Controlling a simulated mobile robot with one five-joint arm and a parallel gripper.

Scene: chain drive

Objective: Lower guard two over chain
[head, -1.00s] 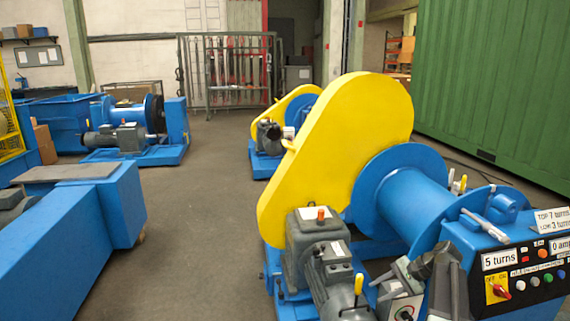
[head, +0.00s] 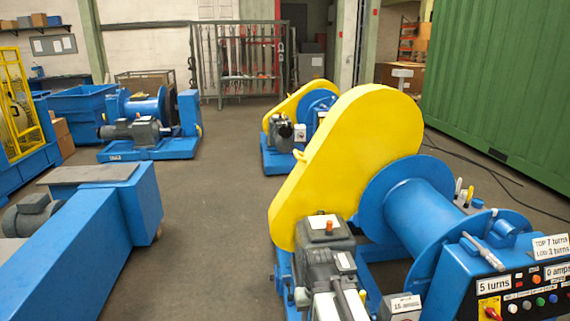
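A large yellow guard (head: 350,150) stands upright on the near blue winch, on the left side of its drum (head: 408,210). Its lower end is just behind the grey motor and gearbox (head: 325,250). A small handle sticks out from its left edge. A second, smaller yellow guard (head: 290,103) is on the winch behind, partly hidden by the near one. No number shows on either guard, so I cannot tell which is guard two. No chain is visible; the near guard hides whatever is behind it. I cannot make out my gripper in the head view.
A control panel (head: 525,290) with a "5 turns" label is at the lower right. A blue beam-like machine (head: 95,235) fills the lower left. Another blue winch (head: 150,125) stands at the back left. A green container (head: 500,80) is at the right. The floor (head: 215,210) between is clear.

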